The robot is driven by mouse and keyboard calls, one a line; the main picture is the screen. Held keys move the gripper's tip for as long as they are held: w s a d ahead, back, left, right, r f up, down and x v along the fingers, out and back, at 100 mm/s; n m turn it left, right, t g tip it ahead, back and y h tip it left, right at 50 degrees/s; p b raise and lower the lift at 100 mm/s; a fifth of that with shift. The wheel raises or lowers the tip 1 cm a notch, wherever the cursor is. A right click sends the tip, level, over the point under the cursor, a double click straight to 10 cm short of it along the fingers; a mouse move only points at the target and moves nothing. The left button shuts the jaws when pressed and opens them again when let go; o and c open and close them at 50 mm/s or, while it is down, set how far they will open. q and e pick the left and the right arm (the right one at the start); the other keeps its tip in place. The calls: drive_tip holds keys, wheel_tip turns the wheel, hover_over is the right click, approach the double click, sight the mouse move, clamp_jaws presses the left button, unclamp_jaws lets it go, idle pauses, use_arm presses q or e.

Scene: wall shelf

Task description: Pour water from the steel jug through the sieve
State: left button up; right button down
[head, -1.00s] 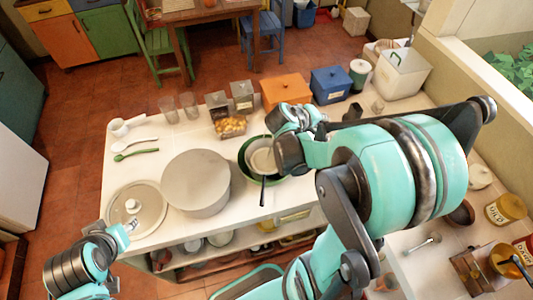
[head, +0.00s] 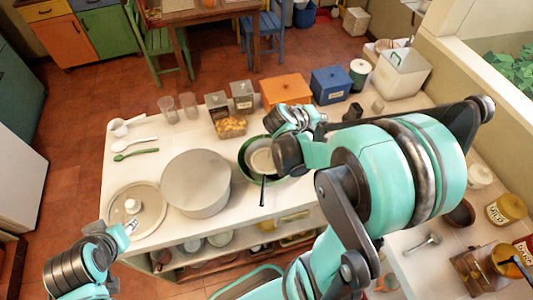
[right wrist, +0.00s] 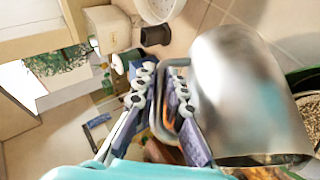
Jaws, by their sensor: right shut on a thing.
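My right gripper (head: 292,118) is beside the green bowl (head: 243,160) on the counter. In the right wrist view my right gripper (right wrist: 170,105) is shut on the handle of the steel jug (right wrist: 235,90). The jug is shiny and bare; I cannot tell its exact tilt or see any water.
Behind stand glasses (head: 168,110), a clear box of yellow food (head: 230,127), an orange box (head: 286,90) and a blue box (head: 331,84). A side counter with jars (head: 505,210) is at the right.

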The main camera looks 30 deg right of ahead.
drive_tip(key=d+y+p, duration=0.1)
drive_tip(key=p, duration=0.1)
drive_tip(key=d+r+y+p, duration=0.1)
drive_tip(key=p, duration=0.1)
drive_tip(key=shift+s+d+r+m, duration=0.1)
drive_tip(key=shift+s+r+m, duration=0.2)
drive_tip(key=shift+s+m, duration=0.1)
drive_tip(key=shift+d+f+y+b, duration=0.35)
drive_tip(key=shift+f+y+b, duration=0.15)
drive_tip(key=shift+f, duration=0.4)
drive_tip(key=s+d+f+m+t+y+b, duration=0.1)
drive_tip(key=d+f+t+y+b, duration=0.1)
drive_tip(key=d+f+y+b, duration=0.3)
drive_tip(key=shift+y, duration=0.6)
drive_tip(key=r+p, duration=0.5)
drive_tip(key=shift+a+r, duration=0.2)
drive_tip(key=shift+a, duration=0.2)
idle(0.5)
